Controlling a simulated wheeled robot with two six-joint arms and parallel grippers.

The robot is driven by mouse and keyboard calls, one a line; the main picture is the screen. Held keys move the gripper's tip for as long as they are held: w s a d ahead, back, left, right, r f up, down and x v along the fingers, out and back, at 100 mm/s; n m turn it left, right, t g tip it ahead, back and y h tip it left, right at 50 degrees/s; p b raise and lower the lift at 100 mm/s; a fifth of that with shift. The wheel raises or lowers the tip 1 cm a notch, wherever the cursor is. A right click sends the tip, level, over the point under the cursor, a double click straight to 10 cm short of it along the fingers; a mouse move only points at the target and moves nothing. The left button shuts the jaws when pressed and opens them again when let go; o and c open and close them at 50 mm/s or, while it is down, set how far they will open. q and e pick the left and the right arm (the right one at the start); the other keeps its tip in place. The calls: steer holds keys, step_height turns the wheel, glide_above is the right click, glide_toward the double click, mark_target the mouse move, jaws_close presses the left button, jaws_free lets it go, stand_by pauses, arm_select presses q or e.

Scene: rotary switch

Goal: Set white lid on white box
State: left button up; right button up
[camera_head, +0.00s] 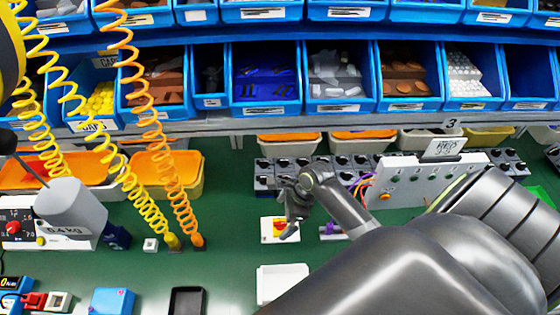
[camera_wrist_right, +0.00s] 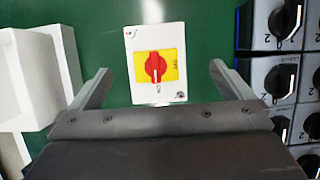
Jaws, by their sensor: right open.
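The white lid (camera_head: 268,236) lies flat on the green bench, with a red rotary knob on a yellow square on top. The lid also shows in the right wrist view (camera_wrist_right: 157,90), between the two fingertips and a little beyond them. My right gripper (camera_head: 290,228) is above the lid and partly hides it in the head view. Its fingers (camera_wrist_right: 160,74) are wide apart with nothing between them. The white box (camera_head: 280,282) stands nearer to me than the lid; it also shows at the left of the right wrist view (camera_wrist_right: 30,75). My left gripper is not in view.
A white control panel (camera_head: 415,182) stands further right. A black tray (camera_head: 187,301) lies left of the box. Coiled hoses (camera_head: 150,120) hang at the left.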

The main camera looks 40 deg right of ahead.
mark_target(282, 223)
steer(key=f, duration=0.2)
steer(key=a+f, duration=0.1)
steer(key=shift+s+f+p, duration=0.1)
steer(key=shift+f+p, duration=0.25)
steer(key=shift+f, duration=0.05)
steer(key=shift+x, duration=0.75)
steer(key=c, duration=1.1)
